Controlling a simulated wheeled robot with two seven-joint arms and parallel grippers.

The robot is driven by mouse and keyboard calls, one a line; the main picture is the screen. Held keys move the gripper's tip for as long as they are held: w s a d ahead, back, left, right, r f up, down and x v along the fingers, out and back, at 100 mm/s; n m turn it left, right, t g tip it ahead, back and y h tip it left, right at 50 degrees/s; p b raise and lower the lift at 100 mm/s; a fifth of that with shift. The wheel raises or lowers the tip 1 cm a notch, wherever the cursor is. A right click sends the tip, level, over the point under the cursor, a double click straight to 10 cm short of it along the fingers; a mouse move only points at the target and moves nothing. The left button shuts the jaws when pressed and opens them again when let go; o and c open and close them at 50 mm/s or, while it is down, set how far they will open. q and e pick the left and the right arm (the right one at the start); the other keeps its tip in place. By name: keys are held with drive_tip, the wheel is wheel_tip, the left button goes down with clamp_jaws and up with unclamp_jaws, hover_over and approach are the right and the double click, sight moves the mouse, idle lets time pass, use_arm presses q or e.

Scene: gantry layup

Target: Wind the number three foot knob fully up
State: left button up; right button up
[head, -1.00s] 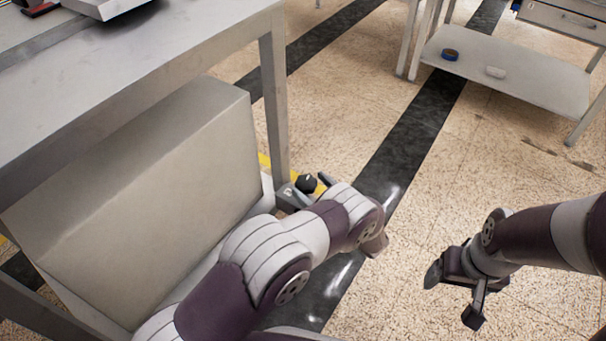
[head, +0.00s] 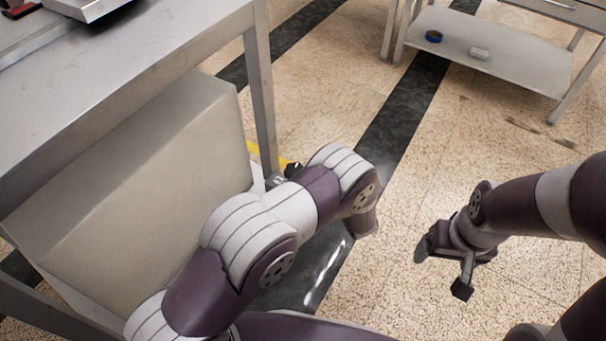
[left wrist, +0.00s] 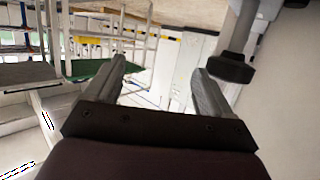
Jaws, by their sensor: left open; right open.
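A small black knob (head: 293,169) shows in the head view beside the table leg's lower end, partly hidden by my left arm; I read no number on it. In the left wrist view a black round foot knob (left wrist: 231,68) on a grey stem is at the upper right, just outside the right-hand finger. My left gripper (left wrist: 158,68) is open, with nothing between its fingers; in the head view my own arm hides it. My right gripper (head: 441,270) is open and empty above the floor, well right of the knob.
A grey metal table (head: 120,75) stands at the left, with a large beige box (head: 130,165) under it. A second table with a low shelf (head: 490,55) stands at the back right. Speckled floor (head: 420,165) between them is clear.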

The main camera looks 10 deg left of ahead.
use_arm(q)
drive_tip(key=m+h, duration=0.2)
drive_tip(key=h, duration=0.1)
drive_tip(key=m+t+h+b, duration=0.5)
drive_tip(key=h+b, duration=0.1)
drive_tip(key=b, duration=0.2)
approach(295, 169)
drive_tip(key=w+b, duration=0.1)
drive_tip(key=w, duration=0.2)
drive_tip(key=w+b, duration=0.2)
drive_tip(key=w, duration=0.1)
drive_tip(key=w+d+b, duration=0.1)
drive_tip(key=w+b, duration=0.1)
drive_tip(key=w, duration=0.1)
drive_tip(key=shift+w+f, duration=0.1)
drive_tip(key=shift+f, duration=0.1)
drive_tip(key=shift+w+r, duration=0.2)
drive_tip(key=shift+w, duration=0.15)
drive_tip(key=shift+c, duration=0.3)
